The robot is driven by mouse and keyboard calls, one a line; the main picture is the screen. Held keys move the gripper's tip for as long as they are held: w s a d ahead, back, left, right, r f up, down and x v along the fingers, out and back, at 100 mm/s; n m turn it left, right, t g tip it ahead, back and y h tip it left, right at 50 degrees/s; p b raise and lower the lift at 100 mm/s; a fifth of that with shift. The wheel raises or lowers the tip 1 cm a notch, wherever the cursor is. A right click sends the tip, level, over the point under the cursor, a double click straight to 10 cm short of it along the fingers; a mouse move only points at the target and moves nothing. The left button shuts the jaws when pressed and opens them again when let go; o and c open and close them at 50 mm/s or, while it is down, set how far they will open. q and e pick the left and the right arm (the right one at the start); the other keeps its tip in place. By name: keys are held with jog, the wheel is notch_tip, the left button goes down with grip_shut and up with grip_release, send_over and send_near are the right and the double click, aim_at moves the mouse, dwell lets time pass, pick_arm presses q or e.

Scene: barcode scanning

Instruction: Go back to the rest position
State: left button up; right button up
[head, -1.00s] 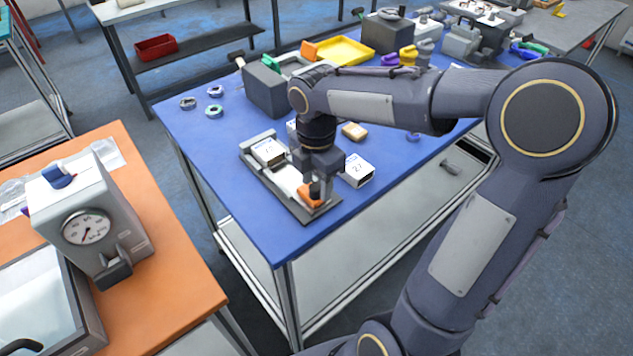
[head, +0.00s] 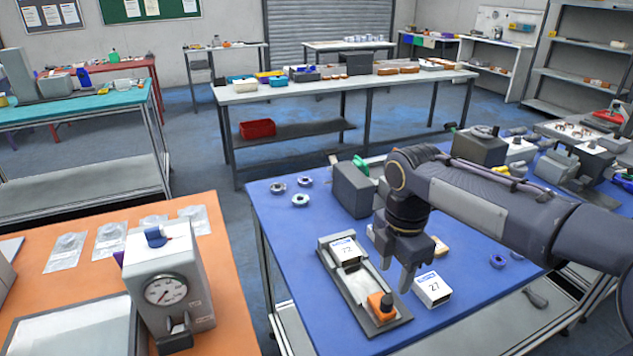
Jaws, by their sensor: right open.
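My right gripper (head: 398,274) hangs fingers down above the blue table (head: 285,230). It is open with nothing between its fingers. Below it lies a grey tray-like holder (head: 349,297). A white box marked 72 (head: 345,250) sits at its far end, and an orange and black device (head: 381,306) sits at its near end, apart from my fingers. A white box marked 27 (head: 433,290) lies on the table just right of the gripper. My left gripper is out of view.
A dark grey bin (head: 353,190) stands behind the holder, with several small rings (head: 300,200) to its left. My right arm covers part of the table's right side. A gauge device (head: 165,285) stands on the orange table (head: 225,262) at left.

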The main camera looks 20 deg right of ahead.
jog(key=s+a+f+m+t+y, duration=0.2)
jog(key=s+m, duration=0.6)
jog(key=m, duration=0.2)
jog(key=s+a+f+m+t+y, duration=0.1)
jog(key=s+a+f+m+t, duration=0.2)
jog(key=s+m, duration=0.5)
jog(key=m, duration=0.3)
jog(key=shift+a+t+y, duration=0.15)
jog(key=shift+t+y, duration=0.15)
jog(key=shift+y, duration=0.1)
jog(key=shift+f, duration=0.1)
dwell(0.3)
